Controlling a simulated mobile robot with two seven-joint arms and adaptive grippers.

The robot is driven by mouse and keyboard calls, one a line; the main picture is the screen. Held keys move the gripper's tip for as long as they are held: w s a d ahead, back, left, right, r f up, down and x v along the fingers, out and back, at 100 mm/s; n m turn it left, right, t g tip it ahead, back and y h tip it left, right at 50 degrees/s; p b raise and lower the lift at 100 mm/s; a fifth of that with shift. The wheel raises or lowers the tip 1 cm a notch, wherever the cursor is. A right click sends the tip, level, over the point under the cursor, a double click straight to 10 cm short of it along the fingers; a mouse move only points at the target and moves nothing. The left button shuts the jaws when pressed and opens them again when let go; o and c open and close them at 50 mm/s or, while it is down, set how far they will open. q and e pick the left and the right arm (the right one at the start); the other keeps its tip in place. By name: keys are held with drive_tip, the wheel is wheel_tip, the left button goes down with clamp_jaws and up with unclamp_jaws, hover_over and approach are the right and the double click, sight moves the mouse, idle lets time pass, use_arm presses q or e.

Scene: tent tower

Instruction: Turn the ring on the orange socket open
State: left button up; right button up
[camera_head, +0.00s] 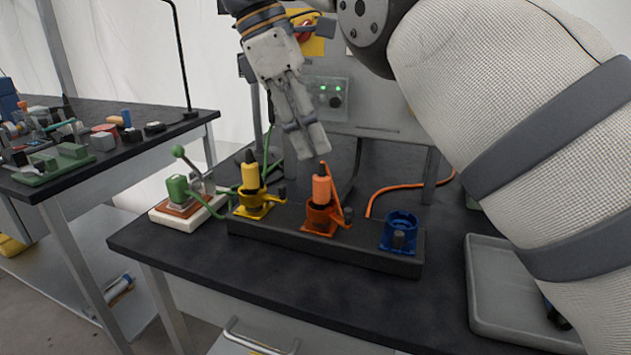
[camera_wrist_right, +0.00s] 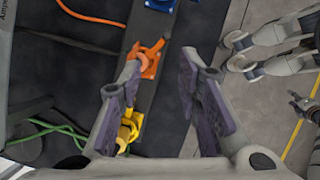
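The orange socket (camera_head: 318,218) stands in the middle of a long dark block, with an orange plug (camera_head: 321,188) upright in it. Its ring has a small dark-tipped handle (camera_head: 347,214) on the right side, and an orange flap stands up behind. In the right wrist view the orange socket (camera_wrist_right: 150,58) lies beyond the fingertips, partly behind the left one. My right gripper (camera_head: 305,140) is above and behind the plug, apart from it. The right wrist view shows its two fingers (camera_wrist_right: 160,85) spread with nothing between them.
A yellow socket (camera_head: 251,209) with a yellow plug is to the left, and an empty blue socket (camera_head: 400,228) to the right. A green-handled device (camera_head: 179,191) stands further left. A grey tray (camera_head: 505,290) is at the right. An orange cable (camera_head: 390,188) runs behind the block.

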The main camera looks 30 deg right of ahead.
sight(348, 209)
drive_tip(key=x, duration=0.3)
drive_tip(key=s+p+x, duration=0.1)
drive_tip(key=x, duration=0.3)
drive_tip(key=p+x, duration=0.1)
drive_tip(key=x, duration=0.3)
drive_tip(key=shift+s+r, duration=0.25)
drive_tip(key=shift+s, duration=0.1)
drive_tip(key=shift+d+f, duration=0.1)
drive_tip(key=shift+f, duration=0.5)
use_arm(q)
drive_tip(key=w+r, duration=0.1)
drive_tip(key=w+r+t, duration=0.1)
drive_tip(key=r, duration=0.1)
drive_tip(key=shift+w+r, duration=0.1)
drive_tip(key=shift+r, duration=0.05)
use_arm(e)
clamp_jaws()
